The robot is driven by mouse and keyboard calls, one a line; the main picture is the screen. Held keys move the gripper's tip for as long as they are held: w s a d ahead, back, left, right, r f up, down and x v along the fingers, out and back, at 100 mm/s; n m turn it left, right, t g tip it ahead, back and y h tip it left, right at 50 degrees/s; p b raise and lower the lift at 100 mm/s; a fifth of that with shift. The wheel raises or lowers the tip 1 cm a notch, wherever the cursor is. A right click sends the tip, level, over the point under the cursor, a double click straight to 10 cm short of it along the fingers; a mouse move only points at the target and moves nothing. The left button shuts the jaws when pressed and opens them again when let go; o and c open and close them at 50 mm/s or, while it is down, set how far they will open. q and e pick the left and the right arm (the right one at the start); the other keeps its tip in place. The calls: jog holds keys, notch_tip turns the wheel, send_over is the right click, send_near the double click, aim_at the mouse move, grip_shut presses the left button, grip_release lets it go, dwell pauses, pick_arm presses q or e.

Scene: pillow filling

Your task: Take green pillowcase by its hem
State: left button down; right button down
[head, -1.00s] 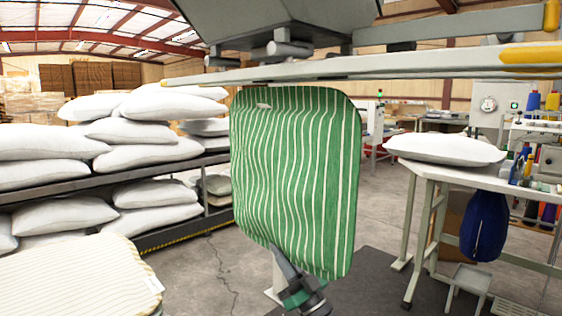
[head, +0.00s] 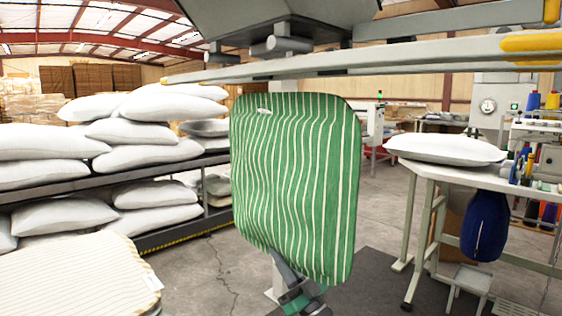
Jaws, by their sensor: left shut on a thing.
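The green pillowcase (head: 296,185) with white stripes hangs upright in the middle of the head view, below a grey machine frame. A small white tag shows near its top left. My left gripper (head: 284,268) is at the lower edge of the pillowcase, coming up from below, and is shut on that hem. Its fingertips are partly hidden by the cloth. A narrow gap shows between the top of the pillowcase and the bar above. My right gripper is not in view.
The machine's long bar (head: 400,62) crosses above the pillowcase. A rack (head: 180,235) of white pillows stands at left. A striped cream pillow (head: 75,280) lies front left. A white table (head: 445,178) with a white pillow (head: 445,149) stands at right.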

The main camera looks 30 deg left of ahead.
pick_arm(q)
notch_tip(320, 180, down, 4)
jog(key=shift+b, duration=1.2)
jog(key=shift+s, duration=0.1)
